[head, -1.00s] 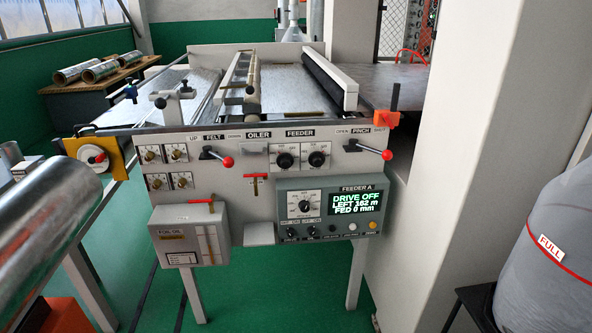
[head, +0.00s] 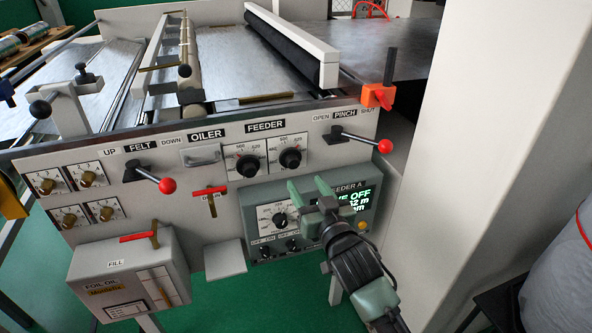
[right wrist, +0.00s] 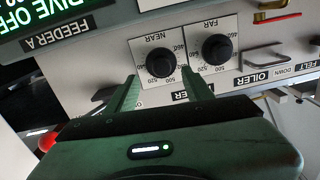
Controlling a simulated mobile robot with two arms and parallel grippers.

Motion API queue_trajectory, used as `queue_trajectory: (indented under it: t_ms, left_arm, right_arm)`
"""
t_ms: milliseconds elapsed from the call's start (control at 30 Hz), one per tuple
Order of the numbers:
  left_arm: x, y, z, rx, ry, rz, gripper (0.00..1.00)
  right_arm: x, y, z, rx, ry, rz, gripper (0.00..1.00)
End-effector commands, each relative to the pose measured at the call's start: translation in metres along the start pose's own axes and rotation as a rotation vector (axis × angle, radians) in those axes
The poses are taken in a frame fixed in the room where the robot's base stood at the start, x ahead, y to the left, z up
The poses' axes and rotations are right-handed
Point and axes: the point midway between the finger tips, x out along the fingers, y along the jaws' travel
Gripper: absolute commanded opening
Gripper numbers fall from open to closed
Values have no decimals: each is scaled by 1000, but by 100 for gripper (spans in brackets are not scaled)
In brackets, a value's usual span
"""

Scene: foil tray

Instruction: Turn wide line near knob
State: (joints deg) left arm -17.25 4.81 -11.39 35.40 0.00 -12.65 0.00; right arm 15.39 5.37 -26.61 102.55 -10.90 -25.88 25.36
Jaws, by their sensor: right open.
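The NEAR knob (head: 290,158) is the right one of two black round dials under the FEEDER label on the grey machine panel. In the right wrist view, which is upside down, the NEAR knob (right wrist: 160,62) sits on its white scale plate. My right gripper (head: 308,187) is open and empty in front of the panel, below the NEAR knob in the head view. In the wrist view its fingertips (right wrist: 160,79) lie on either side of the knob's lower edge. I cannot tell that they touch it. My left gripper is not in view.
The FAR knob (head: 248,165) is close beside the NEAR one. The red-balled PINCH lever (head: 385,146) sticks out right of it. The FEEDER A display (head: 357,205) is partly behind my gripper. The FELT lever (head: 167,185) and oil box (head: 130,275) are left.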

Motion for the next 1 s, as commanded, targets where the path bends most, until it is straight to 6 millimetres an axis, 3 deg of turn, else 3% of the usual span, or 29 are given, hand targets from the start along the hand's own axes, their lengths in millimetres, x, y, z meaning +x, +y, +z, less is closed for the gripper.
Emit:
queue_trajectory:
  t_ms: [233,500,867,900,1000]
  left_arm:
    - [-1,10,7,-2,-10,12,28]
    - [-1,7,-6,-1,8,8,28]
    - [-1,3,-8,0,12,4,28]
    - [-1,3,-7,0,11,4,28]
    - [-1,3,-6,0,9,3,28]
  right_arm:
    - [34,-1,-6,0,8,-2,52]
    - [69,-2,-5,-1,7,-2,52]
    - [76,-1,-4,1,6,-3,52]
    - [76,-1,-4,1,6,-3,49]
    - [76,-1,-4,0,6,-2,21]
